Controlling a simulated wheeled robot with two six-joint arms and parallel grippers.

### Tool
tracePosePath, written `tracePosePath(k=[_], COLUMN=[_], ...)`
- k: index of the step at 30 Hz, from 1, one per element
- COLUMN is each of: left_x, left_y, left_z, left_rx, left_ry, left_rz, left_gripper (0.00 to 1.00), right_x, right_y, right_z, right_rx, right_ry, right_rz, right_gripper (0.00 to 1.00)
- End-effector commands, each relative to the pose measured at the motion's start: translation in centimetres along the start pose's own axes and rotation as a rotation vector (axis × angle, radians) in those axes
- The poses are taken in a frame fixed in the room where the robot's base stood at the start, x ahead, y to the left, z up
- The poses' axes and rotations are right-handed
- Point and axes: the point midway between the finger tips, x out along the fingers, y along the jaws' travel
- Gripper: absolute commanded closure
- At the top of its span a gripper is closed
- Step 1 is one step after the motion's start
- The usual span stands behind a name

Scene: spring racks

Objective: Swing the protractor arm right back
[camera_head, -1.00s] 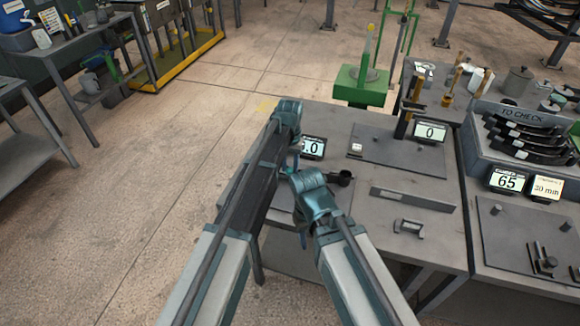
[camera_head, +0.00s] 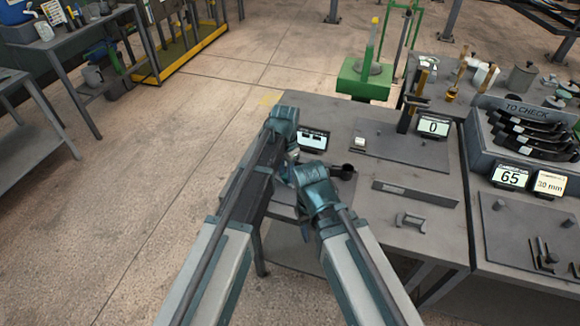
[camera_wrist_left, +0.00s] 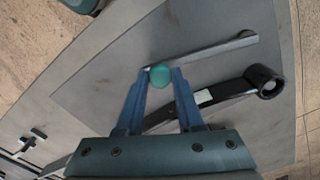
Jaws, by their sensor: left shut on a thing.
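In the left wrist view my left gripper (camera_wrist_left: 160,77) has its blue fingers shut on a round green knob (camera_wrist_left: 160,75). A thin grey bar, apparently the protractor arm (camera_wrist_left: 215,49), runs from the knob to the upper right. A dark bar with a round eye (camera_wrist_left: 229,89) and a pale label lies beside it, partly behind the fingers. Both rest over a grey plate (camera_wrist_left: 220,20). In the head view my arms cover most of this station, with the dark eye end (camera_head: 346,169) showing beside them. My right gripper's fingers do not show.
A small display (camera_head: 313,140) stands behind the station, partly covered by my arm. Right of it are a grey strip (camera_head: 415,194), a display reading 0 (camera_head: 433,127) and a TO CHECK rack (camera_head: 480,116) of curved springs. Open floor lies left of the bench.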

Motion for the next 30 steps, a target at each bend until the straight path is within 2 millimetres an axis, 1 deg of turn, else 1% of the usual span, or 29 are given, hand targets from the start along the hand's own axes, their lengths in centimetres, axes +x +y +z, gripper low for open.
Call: tracePosePath(k=[1, 3, 12, 19, 30], left_x=[0.0, 0.0, 0.0, 0.0, 0.0], left_y=[0.2, 0.3, 0.4, 0.3, 0.3], left_z=[0.8, 1.4, 3.3, 3.9, 4.1], left_rx=[0.035, 0.085, 0.244, 0.298, 0.310], left_ry=[0.000, 0.000, -0.001, -0.001, -0.003], left_rz=[0.001, 0.001, 0.001, 0.001, 0.002], left_gripper=[1.00, 1.00, 1.00, 1.00, 1.00], right_x=[0.0, 0.0, 0.0, 0.0, 0.0], right_y=[0.0, 0.0, 0.0, 0.0, 0.0], right_z=[0.0, 0.0, 0.0, 0.0, 0.0], right_rx=[0.000, 0.000, 0.000, 0.000, 0.000], right_ry=[0.000, 0.000, 0.000, 0.000, 0.000], right_rz=[0.000, 0.000, 0.000, 0.000, 0.000], right_gripper=[0.50, 0.50, 0.50, 0.50, 0.50])
